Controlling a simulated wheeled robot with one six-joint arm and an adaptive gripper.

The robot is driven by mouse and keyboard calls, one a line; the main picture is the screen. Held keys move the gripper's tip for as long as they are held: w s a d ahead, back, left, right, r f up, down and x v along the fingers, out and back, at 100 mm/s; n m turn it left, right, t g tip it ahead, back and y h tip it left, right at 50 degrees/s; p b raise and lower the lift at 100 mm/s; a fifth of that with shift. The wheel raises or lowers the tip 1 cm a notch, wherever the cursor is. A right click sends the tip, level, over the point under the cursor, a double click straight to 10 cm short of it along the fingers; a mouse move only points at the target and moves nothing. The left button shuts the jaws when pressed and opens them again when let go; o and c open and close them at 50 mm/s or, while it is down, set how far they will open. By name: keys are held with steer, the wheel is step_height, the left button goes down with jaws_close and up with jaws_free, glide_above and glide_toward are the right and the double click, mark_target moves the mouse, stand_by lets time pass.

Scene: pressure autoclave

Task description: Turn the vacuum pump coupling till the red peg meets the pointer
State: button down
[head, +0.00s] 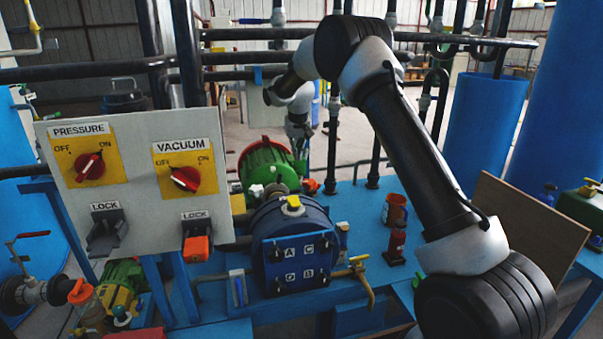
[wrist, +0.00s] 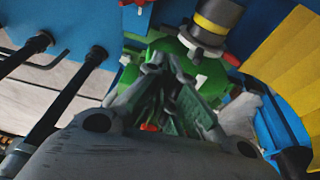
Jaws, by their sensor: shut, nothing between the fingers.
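In the head view the vacuum pump is a dark blue drum (head: 315,226) with a front plate lettered A, C, D and B. Behind it is a green motor (head: 262,160). A greyish round part (head: 277,188), seemingly the coupling, sits between them, partly hidden by the pump. My gripper (head: 300,150) points down over the right side of the green motor. In the wrist view my gripper (wrist: 165,70) is shut and empty, its fingers in front of green parts. I cannot make out the red peg or the pointer, or tell whether the fingers touch anything.
A grey panel with PRESSURE (head: 89,167) and VACUUM (head: 185,178) switches stands at the left front. Dark pipes (head: 360,35) cross behind. Red cups (head: 396,210) and a brass tap (head: 360,275) are right of the pump. A grey cylinder with a yellow band (wrist: 215,22) is near the fingers.

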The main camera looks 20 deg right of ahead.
steer(key=x, duration=0.9)
steer(key=s+x, duration=0.1)
steer(key=x, duration=0.3)
steer(key=shift+d+f, duration=0.25)
steer(key=shift+f, duration=0.2)
steer(key=shift+f, duration=0.1)
steer(key=shift+d+f+y, duration=0.4)
steer(key=shift+f+y, duration=0.05)
steer(key=shift+y, duration=0.15)
steer(key=shift+d+f+y, duration=0.15)
steer(key=shift+f+y, duration=0.4)
steer(key=shift+y, duration=0.05)
steer(key=shift+f, duration=0.75)
steer(key=shift+d, duration=0.1)
